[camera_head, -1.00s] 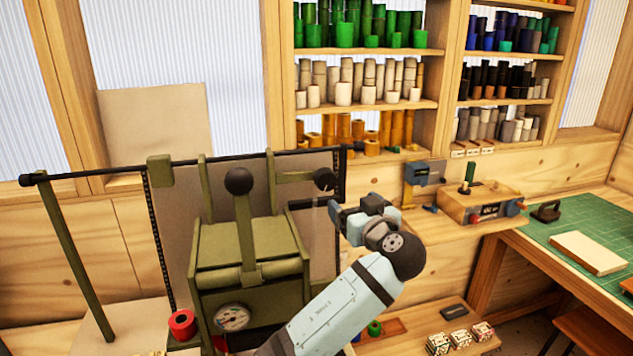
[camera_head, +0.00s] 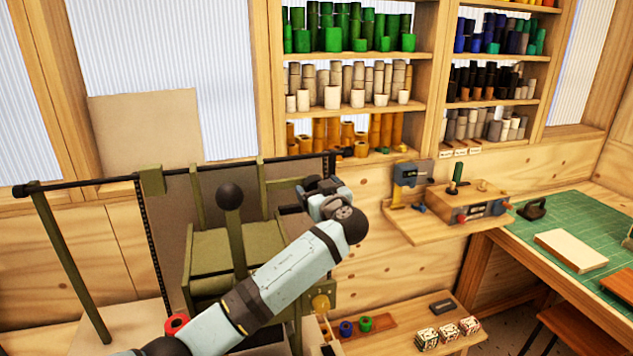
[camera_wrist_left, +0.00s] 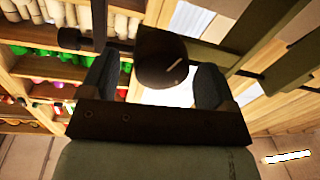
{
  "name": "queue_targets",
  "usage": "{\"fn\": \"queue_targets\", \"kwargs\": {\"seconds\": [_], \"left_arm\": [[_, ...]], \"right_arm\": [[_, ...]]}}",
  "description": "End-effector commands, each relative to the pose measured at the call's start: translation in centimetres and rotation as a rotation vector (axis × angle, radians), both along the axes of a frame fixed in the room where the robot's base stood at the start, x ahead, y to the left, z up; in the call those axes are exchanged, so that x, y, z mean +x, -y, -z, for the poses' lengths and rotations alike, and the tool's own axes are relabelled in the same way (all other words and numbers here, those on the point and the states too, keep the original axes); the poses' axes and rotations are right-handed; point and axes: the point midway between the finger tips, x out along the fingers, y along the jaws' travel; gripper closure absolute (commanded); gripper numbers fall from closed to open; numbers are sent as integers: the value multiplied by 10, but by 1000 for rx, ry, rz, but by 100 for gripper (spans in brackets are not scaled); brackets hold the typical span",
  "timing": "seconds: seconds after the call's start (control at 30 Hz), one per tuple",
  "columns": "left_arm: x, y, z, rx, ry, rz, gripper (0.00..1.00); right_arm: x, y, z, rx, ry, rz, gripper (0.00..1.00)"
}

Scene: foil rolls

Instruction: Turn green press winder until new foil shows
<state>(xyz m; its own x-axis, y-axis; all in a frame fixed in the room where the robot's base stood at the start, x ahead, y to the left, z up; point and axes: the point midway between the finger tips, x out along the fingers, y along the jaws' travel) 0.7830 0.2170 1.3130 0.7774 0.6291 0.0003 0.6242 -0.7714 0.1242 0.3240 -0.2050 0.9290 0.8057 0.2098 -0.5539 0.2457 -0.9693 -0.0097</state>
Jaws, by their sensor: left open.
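The olive-green press (camera_head: 213,245) stands left of centre in the head view, with a black-knobbed upright lever (camera_head: 230,197) in front. A dull grey-brown sheet (camera_head: 178,215) hangs behind it from a dark top bar. My left gripper (camera_head: 308,194) is at the right end of this bar, in front of the winder. In the left wrist view, a dark round winder knob (camera_wrist_left: 163,60) sits between the two open fingers of my left gripper (camera_wrist_left: 156,85). I cannot tell whether either finger touches it. The knob is hidden in the head view. My right gripper is out of view.
Shelves of coloured rolls (camera_head: 350,80) stand behind. A small wooden device (camera_head: 468,200) sits on a ledge to the right, near a green-matted bench (camera_head: 590,222). Several small patterned blocks (camera_head: 448,333) lie on a low shelf. A red roll (camera_head: 176,323) lies beside the press.

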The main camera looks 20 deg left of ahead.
Motion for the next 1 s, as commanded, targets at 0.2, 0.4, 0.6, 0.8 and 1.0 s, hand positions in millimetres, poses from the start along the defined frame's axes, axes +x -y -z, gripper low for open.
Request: {"fn": "queue_targets", "kwargs": {"seconds": [0.2,0.4,0.6,0.8,1.0], "left_arm": [[8,-6,0,0,-1,1,18],[8,-6,1,-1,-1,1,18],[8,-6,1,-1,-1,1,60],[8,-6,1,2,-3,1,67],[8,-6,5,34,-23,1,67]], "right_arm": [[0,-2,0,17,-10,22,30],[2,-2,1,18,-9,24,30],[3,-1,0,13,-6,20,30],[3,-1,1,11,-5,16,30],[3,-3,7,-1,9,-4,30]]}}
